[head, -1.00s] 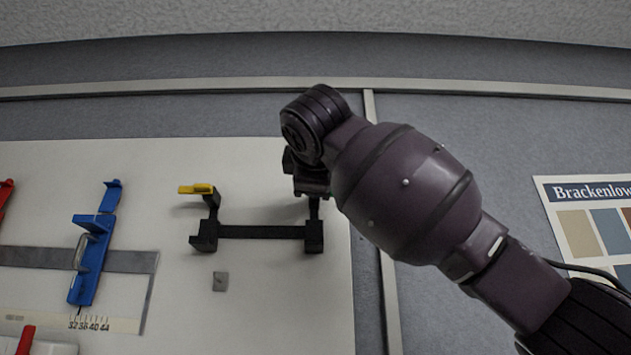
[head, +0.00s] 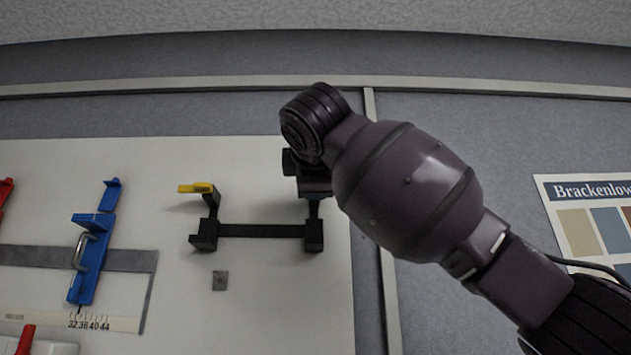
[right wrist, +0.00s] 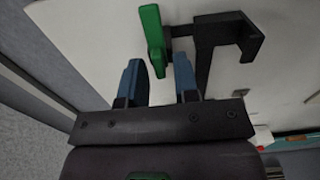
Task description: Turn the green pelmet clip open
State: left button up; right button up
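The green pelmet clip (right wrist: 152,32) shows in the right wrist view as an upright green lever beside a black bracket (right wrist: 226,38) on the white board. My right gripper (right wrist: 159,62) is open, with its two blue fingers on either side of the clip's lower end. A small gap shows on each side, and whether either finger touches it is hard to tell. In the head view my right arm covers the right end of the black rail (head: 262,231) and hides the green clip. My left gripper is in neither view.
A yellow clip (head: 196,188) sits at the rail's left end. A blue slider (head: 92,258) on a grey strip stands further left, with red parts at the edge. A colour chart (head: 590,215) hangs at the right. The white board (head: 235,165) is bare above the rail.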

jog(key=shift+o, duration=0.4)
pick_arm(q)
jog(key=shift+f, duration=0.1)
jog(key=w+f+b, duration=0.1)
jog(key=b, duration=0.2)
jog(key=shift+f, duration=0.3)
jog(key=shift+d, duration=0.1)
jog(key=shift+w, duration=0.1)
pick_arm(e)
jog(key=s, duration=1)
jog(key=shift+s, duration=0.4)
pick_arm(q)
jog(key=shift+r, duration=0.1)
